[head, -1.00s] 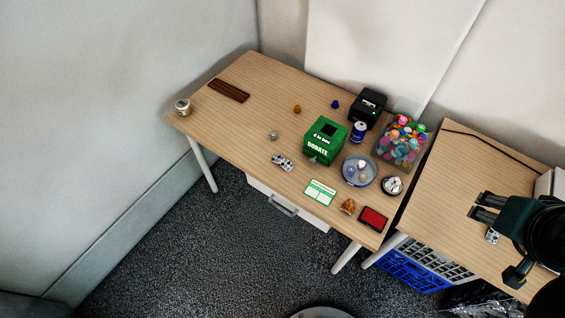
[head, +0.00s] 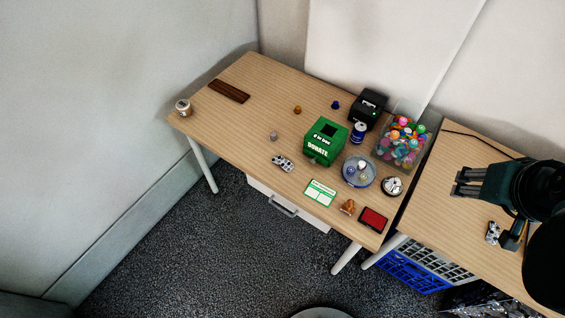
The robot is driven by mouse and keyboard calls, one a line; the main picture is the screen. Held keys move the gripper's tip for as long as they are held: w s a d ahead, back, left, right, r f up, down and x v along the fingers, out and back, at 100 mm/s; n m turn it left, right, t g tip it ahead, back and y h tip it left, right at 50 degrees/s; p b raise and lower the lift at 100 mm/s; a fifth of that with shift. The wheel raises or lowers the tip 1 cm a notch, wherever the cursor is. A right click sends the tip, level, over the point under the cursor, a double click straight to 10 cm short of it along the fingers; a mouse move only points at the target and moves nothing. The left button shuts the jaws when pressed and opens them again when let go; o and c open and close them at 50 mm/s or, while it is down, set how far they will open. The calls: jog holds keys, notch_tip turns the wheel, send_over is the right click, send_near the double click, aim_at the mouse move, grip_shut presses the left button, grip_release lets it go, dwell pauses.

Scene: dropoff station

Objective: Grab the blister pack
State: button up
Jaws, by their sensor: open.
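A small pale pack with dark spots, which looks like a blister pack (head: 283,163), lies flat on the left table in front of the green donation box. A similar spotted pack (head: 493,232) lies on the right table, just below my arm in the picture. My gripper (head: 457,183) is open and empty, above the right table with its fingers pointing left. It is apart from both packs. My arm passes close to the right-hand pack, but that pack shows clearly.
The green donation box (head: 325,141), a clear round bowl (head: 358,171), a bell (head: 392,186), a bin of colourful balls (head: 401,143) and a black printer (head: 369,108) crowd the left table's right half. A green-white card (head: 320,193) lies near its front edge. Its left part is mostly clear.

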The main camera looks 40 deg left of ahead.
jog(key=w+a+f+n+g, duration=0.2)
jog(key=w+a+n, duration=0.3)
jog(key=a, duration=0.8)
jog(key=n+g, duration=0.4)
jog(key=n, duration=0.6)
send_near(282, 161)
jog(key=shift+w+a+h, duration=0.2)
jog(key=shift+w+h, duration=0.15)
jog(key=shift+h, duration=0.05)
jog(key=shift+s+a+f, duration=0.2)
jog(key=shift+a+f, duration=0.05)
jog(key=shift+f, duration=1.3)
